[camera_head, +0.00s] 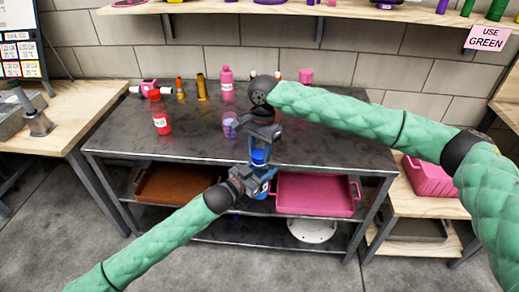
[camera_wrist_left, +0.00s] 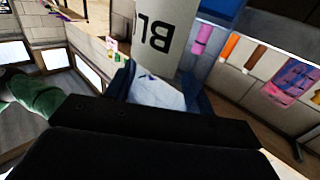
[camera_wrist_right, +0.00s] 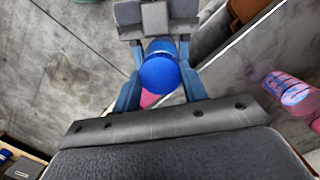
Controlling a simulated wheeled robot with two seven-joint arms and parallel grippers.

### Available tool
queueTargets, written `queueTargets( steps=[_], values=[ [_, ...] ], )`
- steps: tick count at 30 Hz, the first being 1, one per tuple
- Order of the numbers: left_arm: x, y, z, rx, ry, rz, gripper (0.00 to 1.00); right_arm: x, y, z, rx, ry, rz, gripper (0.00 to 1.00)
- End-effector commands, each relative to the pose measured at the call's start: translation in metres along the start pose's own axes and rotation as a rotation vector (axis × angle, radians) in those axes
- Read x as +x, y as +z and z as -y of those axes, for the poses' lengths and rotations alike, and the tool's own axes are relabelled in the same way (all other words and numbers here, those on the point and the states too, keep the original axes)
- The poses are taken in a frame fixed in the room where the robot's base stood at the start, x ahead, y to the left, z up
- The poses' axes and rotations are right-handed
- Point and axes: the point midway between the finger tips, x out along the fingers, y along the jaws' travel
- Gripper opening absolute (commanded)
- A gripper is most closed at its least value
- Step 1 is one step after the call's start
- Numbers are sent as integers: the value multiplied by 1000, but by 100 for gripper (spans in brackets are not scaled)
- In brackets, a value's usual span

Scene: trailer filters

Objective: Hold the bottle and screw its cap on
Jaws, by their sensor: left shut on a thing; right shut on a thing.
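The bottle (camera_wrist_left: 165,35), with a white label and dark letters, is between the blue fingers of my left gripper (camera_head: 262,182). In the head view only blue parts of it show, in front of the table's edge. The blue cap (camera_wrist_right: 159,72) is between the fingertips of my right gripper (camera_head: 262,143), which comes from above. In the head view the cap (camera_head: 260,157) sits directly over the bottle, roughly in line with it. I cannot tell whether the cap touches the bottle's neck. Both grippers are shut on their things.
The floor in front is clear.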

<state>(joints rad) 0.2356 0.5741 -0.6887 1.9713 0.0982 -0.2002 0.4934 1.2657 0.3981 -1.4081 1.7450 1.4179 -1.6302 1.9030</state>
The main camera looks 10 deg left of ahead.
Motion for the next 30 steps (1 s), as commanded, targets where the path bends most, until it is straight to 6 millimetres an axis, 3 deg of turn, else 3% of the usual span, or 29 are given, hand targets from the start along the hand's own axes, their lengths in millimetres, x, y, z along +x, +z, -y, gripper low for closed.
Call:
queueTargets(
  steps=[4,5,11,30],
  values=[
    [0,0,0,0,0,-1,13,2,0,0,0,0,0,22],
    [0,0,0,0,0,-1,0,2,0,0,0,0,0,22],
    [0,0,0,0,0,0,0,3,0,0,83,-10,3,22],
    [0,0,0,0,0,0,0,4,2,-1,978,-119,12,22]
  ],
)
